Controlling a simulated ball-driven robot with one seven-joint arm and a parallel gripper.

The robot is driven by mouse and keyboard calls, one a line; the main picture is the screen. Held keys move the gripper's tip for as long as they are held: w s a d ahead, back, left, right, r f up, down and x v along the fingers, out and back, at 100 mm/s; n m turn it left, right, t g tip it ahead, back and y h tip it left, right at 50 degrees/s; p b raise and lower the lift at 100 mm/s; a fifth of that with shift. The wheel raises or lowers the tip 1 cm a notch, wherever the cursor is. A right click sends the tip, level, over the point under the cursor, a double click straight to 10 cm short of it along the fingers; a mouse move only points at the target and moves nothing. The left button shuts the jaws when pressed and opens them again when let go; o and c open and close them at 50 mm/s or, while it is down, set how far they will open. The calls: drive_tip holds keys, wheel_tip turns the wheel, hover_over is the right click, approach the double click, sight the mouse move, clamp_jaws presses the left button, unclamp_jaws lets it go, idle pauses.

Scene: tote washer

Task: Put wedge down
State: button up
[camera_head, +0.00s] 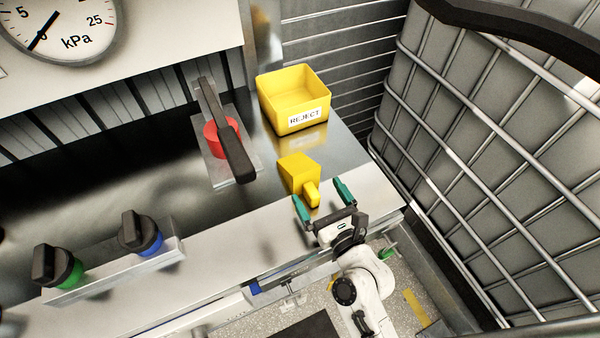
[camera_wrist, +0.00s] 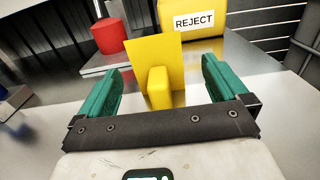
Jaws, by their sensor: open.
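The yellow wedge (camera_head: 297,173) rests on the metal counter near its front edge, with a small grip block (camera_head: 312,194) facing my gripper. In the wrist view the wedge (camera_wrist: 142,58) stands ahead of my gripper, and its grip block (camera_wrist: 159,88) lies between the two fingers. My gripper (camera_head: 323,197) is open, with a green finger on each side of the block. In the wrist view my gripper (camera_wrist: 161,84) shows gaps between the block and both fingers, so it holds nothing.
A yellow REJECT bin (camera_head: 293,99) stands behind the wedge. A red valve (camera_head: 222,138) with a dark lever (camera_head: 226,135) is to the left. Green (camera_head: 57,266) and blue (camera_head: 141,234) knobs sit on the front left. A caged tank (camera_head: 480,150) stands at right.

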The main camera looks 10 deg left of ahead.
sight(307, 178)
drive_tip(key=x, duration=0.2)
drive_tip(key=b+x, duration=0.1)
drive_tip(key=x, duration=0.1)
drive_tip(key=shift+s+a, duration=0.15)
drive_tip(key=shift+a, duration=0.15)
drive_tip(key=shift+w+a+r+b, duration=0.1)
drive_tip(key=shift+w+a+b, duration=0.3)
drive_tip(key=shift+w, duration=0.2)
drive_tip(key=shift+c, duration=0.4)
drive_tip(key=c, duration=1)
drive_tip(key=shift+c, duration=1.2)
drive_tip(key=shift+r, duration=0.15)
